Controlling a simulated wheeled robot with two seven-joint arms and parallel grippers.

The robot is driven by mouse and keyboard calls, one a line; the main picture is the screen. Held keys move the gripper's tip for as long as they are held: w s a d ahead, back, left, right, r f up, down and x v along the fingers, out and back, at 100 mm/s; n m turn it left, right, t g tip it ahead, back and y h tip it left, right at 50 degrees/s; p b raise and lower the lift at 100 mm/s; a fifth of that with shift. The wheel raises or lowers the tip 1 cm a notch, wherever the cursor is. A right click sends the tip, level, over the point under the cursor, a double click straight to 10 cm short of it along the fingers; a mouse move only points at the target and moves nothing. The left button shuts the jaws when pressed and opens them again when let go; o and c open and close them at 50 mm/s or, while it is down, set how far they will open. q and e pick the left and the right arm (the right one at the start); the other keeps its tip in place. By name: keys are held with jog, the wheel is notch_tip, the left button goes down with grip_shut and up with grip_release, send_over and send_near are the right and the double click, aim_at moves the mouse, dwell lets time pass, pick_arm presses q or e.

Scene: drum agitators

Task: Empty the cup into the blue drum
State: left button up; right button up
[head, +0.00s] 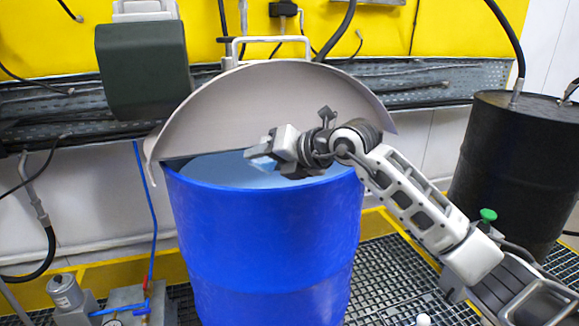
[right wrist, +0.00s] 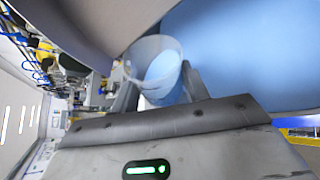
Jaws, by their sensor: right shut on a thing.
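The blue drum (head: 265,240) stands upright in the middle of the head view. Its half lid (head: 270,95) is raised at the back, and pale blue shows inside the open front. My right gripper (head: 260,153) is over the drum's opening, in front of the lid. In the right wrist view, its fingers (right wrist: 160,92) are shut on a clear cup (right wrist: 152,48). The cup looks tilted, and pale blue shows in or through it. I cannot tell whether it holds liquid. In the head view the gripper mostly hides the cup. My left gripper is not in view.
A black drum (head: 515,160) with a hose stands at the right. A dark green box (head: 145,65) hangs behind the lid on the left. Metal fittings and a blue pipe (head: 148,215) are at the lower left. Dark floor grating (head: 390,275) lies around the drum.

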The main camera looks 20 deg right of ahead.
jog(key=shift+w+d+f+m, duration=0.1)
jog(key=shift+f+m, duration=0.15)
jog(key=shift+m, duration=0.05)
dwell(0.4)
jog(key=shift+r+m+g+y, duration=0.5)
jog(key=shift+r+m+y, duration=0.2)
jog(key=shift+m+y, duration=0.45)
dwell(1.3)
jog(key=shift+d+r+m+y+b, duration=0.1)
jog(key=shift+r+m+y+b, duration=0.2)
jog(key=shift+m, duration=0.35)
dwell(0.8)
jog(key=shift+w+d+f+m+y, duration=0.4)
jog(key=shift+d+m+y, duration=0.05)
jog(key=shift+d+m, duration=0.15)
dwell(0.7)
jog(key=shift+w+d+r+m+y+p, duration=0.15)
jog(key=shift+r+m+y, duration=0.1)
jog(key=shift+m, duration=0.15)
jog(key=shift+s+d+r+m+y+p, duration=0.15)
jog(key=shift+m+y, duration=0.1)
jog(key=shift+m, duration=0.15)
dwell(1.0)
